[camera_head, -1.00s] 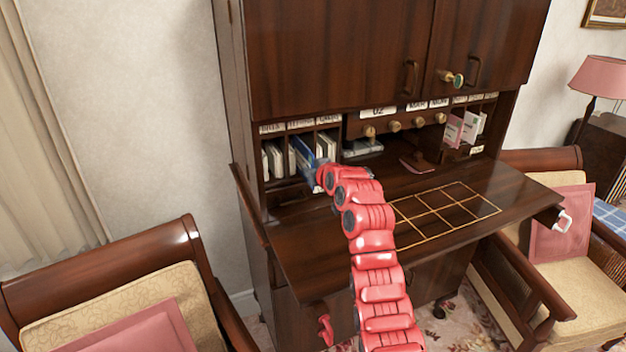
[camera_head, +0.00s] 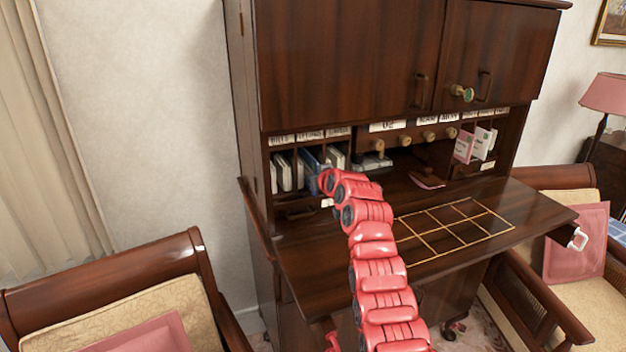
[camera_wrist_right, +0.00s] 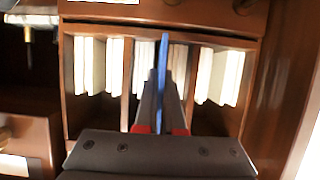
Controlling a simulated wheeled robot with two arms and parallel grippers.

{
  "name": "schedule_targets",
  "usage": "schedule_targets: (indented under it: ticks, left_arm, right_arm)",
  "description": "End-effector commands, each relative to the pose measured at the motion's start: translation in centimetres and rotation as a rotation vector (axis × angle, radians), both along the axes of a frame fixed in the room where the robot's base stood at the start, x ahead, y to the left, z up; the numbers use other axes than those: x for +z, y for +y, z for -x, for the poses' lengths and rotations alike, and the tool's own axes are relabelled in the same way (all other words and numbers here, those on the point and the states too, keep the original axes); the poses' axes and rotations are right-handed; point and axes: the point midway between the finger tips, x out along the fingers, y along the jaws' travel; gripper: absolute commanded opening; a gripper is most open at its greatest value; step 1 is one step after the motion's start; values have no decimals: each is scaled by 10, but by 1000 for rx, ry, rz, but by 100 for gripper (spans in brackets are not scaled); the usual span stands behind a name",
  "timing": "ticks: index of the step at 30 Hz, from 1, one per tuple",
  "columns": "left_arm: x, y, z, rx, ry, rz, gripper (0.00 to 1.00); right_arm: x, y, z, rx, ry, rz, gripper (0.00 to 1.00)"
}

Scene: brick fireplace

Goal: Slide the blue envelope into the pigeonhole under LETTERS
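The blue envelope (camera_head: 312,160) stands on edge in the middle left-hand pigeonhole, under the LETTERS label (camera_head: 311,134). In the right wrist view the envelope (camera_wrist_right: 162,70) shows as a thin upright blue edge, between pale envelopes in the middle compartment. My right gripper (camera_wrist_right: 161,105) has its dark fingers close together on either side of the envelope's near end. In the head view the red arm reaches the pigeonhole mouth and hides part of the gripper. How deep the envelope sits is hard to tell. My left gripper is not in view.
Wooden dividers (camera_wrist_right: 128,85) and white envelopes (camera_wrist_right: 90,65) stand close on both sides. The desk's fold-out writing surface (camera_head: 320,245) is mostly clear, with a gold grid (camera_head: 455,228) on it. Armchairs (camera_head: 110,285) stand at both sides.

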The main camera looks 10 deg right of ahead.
Motion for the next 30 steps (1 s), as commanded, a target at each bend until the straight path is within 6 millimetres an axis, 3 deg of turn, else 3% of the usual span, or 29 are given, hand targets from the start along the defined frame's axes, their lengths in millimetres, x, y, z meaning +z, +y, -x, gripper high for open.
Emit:
schedule_targets:
  ticks: [1, 6, 20, 30]
  left_arm:
    - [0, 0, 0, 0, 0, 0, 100]
    - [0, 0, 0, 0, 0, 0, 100]
    - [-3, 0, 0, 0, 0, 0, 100]
    - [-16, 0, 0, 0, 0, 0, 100]
  right_arm:
    - [0, 0, 0, 0, 0, 0, 15]
    - [0, 0, 0, 0, 0, 0, 41]
    - [2, -2, 6, 1, -2, -1, 41]
    - [17, -10, 44, -1, -4, 1, 41]
